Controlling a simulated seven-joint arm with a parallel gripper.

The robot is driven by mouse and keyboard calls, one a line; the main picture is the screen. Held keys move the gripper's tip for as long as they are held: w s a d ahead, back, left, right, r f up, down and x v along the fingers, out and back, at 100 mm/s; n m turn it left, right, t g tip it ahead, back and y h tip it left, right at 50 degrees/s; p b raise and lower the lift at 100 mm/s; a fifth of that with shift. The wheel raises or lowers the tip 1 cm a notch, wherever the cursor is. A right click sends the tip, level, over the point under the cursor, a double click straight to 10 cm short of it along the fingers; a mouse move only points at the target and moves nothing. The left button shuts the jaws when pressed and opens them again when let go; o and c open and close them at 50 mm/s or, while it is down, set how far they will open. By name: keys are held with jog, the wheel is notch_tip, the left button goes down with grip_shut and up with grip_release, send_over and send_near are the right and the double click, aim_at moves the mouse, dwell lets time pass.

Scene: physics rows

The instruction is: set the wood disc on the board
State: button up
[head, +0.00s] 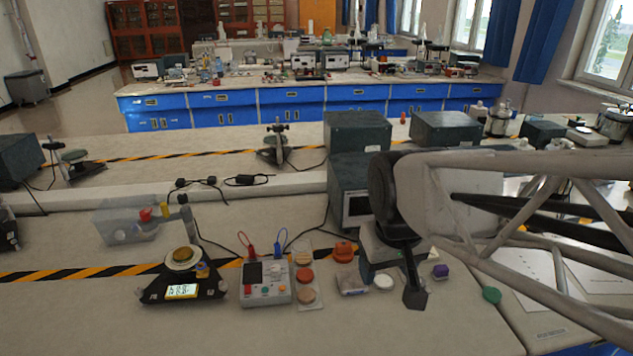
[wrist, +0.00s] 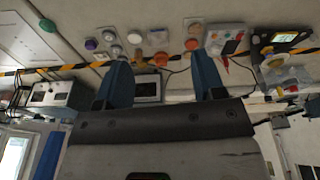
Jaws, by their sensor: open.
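The board (head: 317,302) is a narrow pale strip on the bench, right of the meter box, and it also shows in the wrist view (wrist: 200,33). My gripper (head: 414,290) is to the right of the board, above the bench. In the wrist view its two fingers (wrist: 162,78) are spread, with nothing between them.
The balance (head: 182,289) and meter box (head: 265,285) with red and blue leads stand left of the board.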

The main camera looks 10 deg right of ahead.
jog(key=shift+m, duration=0.6)
jog(key=s, duration=0.5)
jog(key=shift+s+d+f, duration=0.3)
jog(key=shift+d, duration=0.05)
